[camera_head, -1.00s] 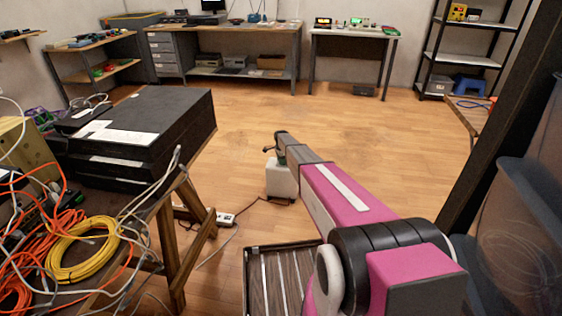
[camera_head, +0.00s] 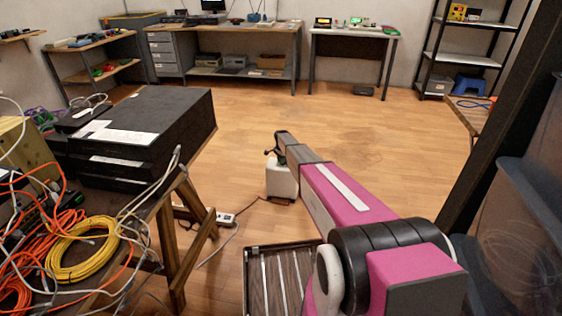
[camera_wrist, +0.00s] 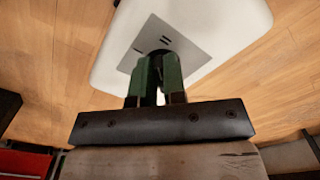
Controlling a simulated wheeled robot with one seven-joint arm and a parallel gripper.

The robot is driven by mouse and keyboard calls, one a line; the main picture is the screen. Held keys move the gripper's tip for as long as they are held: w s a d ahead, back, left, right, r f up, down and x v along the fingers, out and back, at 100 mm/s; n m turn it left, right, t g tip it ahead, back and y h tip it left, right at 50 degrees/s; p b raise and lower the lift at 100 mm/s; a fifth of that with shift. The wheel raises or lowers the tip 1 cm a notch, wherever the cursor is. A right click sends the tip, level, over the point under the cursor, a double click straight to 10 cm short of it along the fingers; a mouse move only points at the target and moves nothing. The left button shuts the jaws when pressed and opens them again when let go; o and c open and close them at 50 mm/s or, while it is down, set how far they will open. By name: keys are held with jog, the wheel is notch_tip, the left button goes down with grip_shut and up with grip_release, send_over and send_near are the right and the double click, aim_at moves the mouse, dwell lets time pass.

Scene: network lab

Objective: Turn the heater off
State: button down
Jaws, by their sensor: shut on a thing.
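The heater (camera_head: 280,181) is a small white box standing on the wooden floor, partly hidden behind my arm in the head view. In the wrist view the heater (camera_wrist: 218,20) fills the top, with a grey panel with dark slots on its upper face. My gripper (camera_wrist: 158,66) has green fingers close together, shut on a small dark knob (camera_wrist: 159,49) on the grey panel. The fingers hide most of the knob, so its setting does not show.
A white power strip (camera_head: 225,219) and cables lie on the floor left of the heater. A wooden table with black equipment (camera_head: 150,125) and coiled yellow cable (camera_head: 85,262) stands at the left. Open floor (camera_head: 260,110) lies beyond the heater.

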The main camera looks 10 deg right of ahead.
jog(key=n, duration=0.4)
jog(key=shift+s+d+n, duration=0.2)
jog(key=shift+s+n, duration=0.05)
jog(key=shift+n, duration=0.05)
jog(key=n, duration=0.5)
jog(key=shift+s+d, duration=0.1)
jog(key=shift+d, duration=0.15)
jog(key=n, duration=0.5)
jog(key=shift+d+n, duration=0.3)
jog(key=shift+n, duration=0.1)
jog(key=n, duration=0.4)
jog(key=shift+d+n, duration=0.25)
jog(key=shift+n, duration=0.15)
jog(key=c, duration=1.2)
grip_release()
jog(key=shift+r, duration=0.1)
